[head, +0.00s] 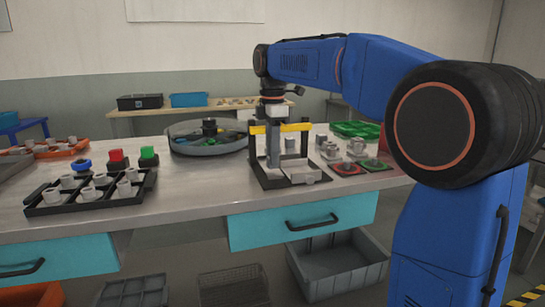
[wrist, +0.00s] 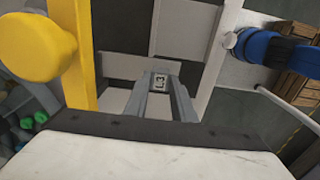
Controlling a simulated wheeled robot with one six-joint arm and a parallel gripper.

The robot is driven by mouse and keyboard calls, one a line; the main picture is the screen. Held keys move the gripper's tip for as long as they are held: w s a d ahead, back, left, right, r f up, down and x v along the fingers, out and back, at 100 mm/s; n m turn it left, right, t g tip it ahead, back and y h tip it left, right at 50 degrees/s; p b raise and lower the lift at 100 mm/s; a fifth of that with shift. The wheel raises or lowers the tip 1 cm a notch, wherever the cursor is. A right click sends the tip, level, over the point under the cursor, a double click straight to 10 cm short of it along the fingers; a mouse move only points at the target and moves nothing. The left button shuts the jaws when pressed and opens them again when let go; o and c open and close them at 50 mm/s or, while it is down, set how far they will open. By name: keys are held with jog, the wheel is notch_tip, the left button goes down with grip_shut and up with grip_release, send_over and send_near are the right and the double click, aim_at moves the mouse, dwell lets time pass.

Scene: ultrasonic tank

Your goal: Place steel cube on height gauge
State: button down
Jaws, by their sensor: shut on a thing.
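My gripper (head: 273,160) points straight down inside a black-based frame with a yellow top bar, which I take to be the height gauge (head: 262,181). In the wrist view my gripper's two grey fingers (wrist: 160,88) are shut on a small grey block with a dark marking (wrist: 158,83), which I take to be the steel cube. The fingers hide most of it. A yellow part (wrist: 78,45) of the frame stands left of the fingers and a white post (wrist: 216,70) right of them. I cannot tell whether the block touches the surface below.
A black compartment tray (head: 88,207) holding several pale parts lies at the left. Red (head: 117,158) and green (head: 148,156) buttons stand behind it. A round grey tray (head: 205,146) is behind the frame. Small metal parts (head: 355,146) and green trays (head: 357,129) are close on the right.

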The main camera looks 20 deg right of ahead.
jog(key=shift+f, duration=0.5)
jog(key=shift+f, duration=0.1)
jog(key=c, duration=1.5)
grip_release()
notch_tip(320, 180, up, 12)
jog(key=shift+r, duration=0.1)
